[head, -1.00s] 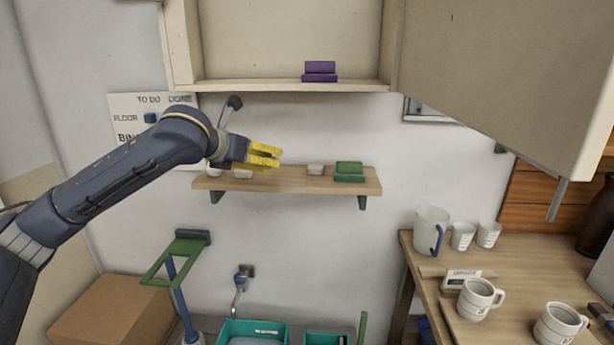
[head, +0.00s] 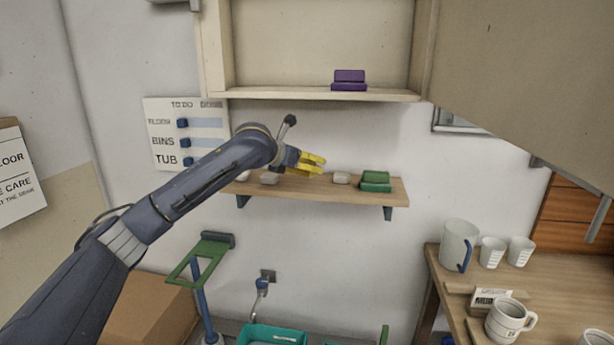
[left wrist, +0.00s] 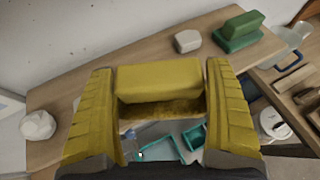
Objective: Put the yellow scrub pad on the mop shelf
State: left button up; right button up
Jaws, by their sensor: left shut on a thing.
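The yellow scrub pad (left wrist: 160,82) is between the yellow fingers of my left gripper (left wrist: 158,72), which is shut on it. In the head view my left gripper (head: 312,163) is in front of or over the wooden wall shelf (head: 330,194), between two white blocks; the pad is hard to tell from the yellow fingers there. In the left wrist view the shelf board (left wrist: 75,82) lies beyond and below the pad. I cannot tell whether the pad touches it. My right gripper is not in view.
On the shelf are a green pad on a green base (head: 375,182), a white block (head: 341,178), and another white block (head: 269,179) near my wrist. An open cabinet with a purple block (head: 349,80) hangs above. A green-headed mop (head: 203,262) and teal tubs (head: 272,334) are below.

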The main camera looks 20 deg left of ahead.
pick_arm(q)
send_over(307, 184)
jog(key=s, duration=0.1)
jog(key=shift+w+f, duration=0.25)
jog(key=shift+f, duration=3.1)
jog(key=shift+w+f, duration=0.15)
jog(key=shift+w, duration=0.05)
jog(key=shift+f, duration=0.2)
jog(key=o, duration=1)
jog(key=shift+r, duration=0.1)
